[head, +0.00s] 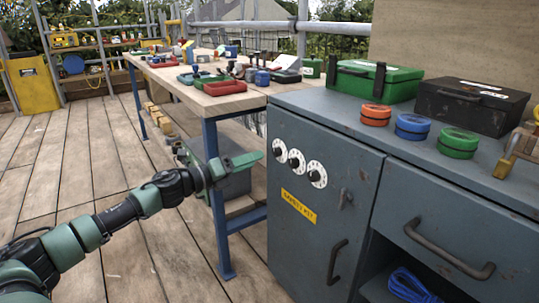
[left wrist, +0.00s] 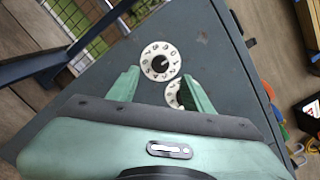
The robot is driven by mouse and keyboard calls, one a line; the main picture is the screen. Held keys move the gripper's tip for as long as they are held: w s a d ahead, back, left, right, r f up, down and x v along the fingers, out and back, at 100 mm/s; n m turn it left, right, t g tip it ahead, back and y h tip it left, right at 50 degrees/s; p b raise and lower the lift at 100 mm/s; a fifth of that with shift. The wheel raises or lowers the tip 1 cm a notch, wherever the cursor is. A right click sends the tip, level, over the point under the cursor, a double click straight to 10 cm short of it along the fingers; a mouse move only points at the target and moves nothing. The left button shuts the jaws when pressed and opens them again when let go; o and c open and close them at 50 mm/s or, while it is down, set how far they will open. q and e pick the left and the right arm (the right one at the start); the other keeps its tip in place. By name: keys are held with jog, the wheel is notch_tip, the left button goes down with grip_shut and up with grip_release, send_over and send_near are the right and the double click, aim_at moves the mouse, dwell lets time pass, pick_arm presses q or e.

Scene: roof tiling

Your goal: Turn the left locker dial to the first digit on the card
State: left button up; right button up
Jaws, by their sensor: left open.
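The grey locker (head: 310,235) has three white dials with black knobs in a row on its door: the left dial (head: 280,150), the middle dial (head: 296,160) and the right dial (head: 317,175). My left gripper (head: 248,160) is open and empty, just left of the left dial. In the left wrist view, the left dial (left wrist: 160,61) lies ahead between the open fingertips, apparently untouched. The middle dial (left wrist: 173,94) is partly hidden by a finger. I see no card with digits. My right gripper is out of view.
A yellow label (head: 299,205), a latch and a door handle (head: 337,262) are below the dials. Green (head: 375,82) and black (head: 472,105) boxes, several round tins and a brass padlock (head: 504,165) are on top. A blue-legged workbench (head: 212,100) stands behind my left gripper.

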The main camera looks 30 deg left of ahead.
aim_at(274, 152)
pick_arm(q)
jog(key=shift+x, duration=3.5)
grip_shut()
jog(key=shift+p, duration=0.35)
